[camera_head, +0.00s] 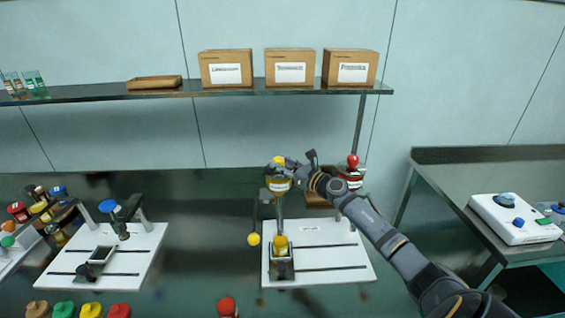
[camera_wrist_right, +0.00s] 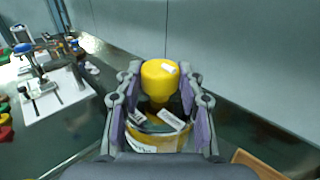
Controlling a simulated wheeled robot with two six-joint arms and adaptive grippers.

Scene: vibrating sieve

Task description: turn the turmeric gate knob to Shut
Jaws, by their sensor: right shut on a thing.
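The yellow knob (camera_head: 279,159) sits on top of a clear hopper with yellow contents and a label (camera_head: 278,184), which I take for the turmeric one. My right gripper (camera_head: 284,164) reaches it from the right and is shut on the knob. In the right wrist view the yellow knob (camera_wrist_right: 159,80) lies between the two fingers, above the yellow-rimmed hopper (camera_wrist_right: 158,141). White labels show below the knob, but I cannot read its setting. My left gripper is not in view.
Below the hopper a yellow container (camera_head: 281,245) stands on a white base plate (camera_head: 330,245). A red-knobbed hopper (camera_head: 352,175) stands close behind my right arm. A blue-topped station (camera_head: 108,206) is at left.

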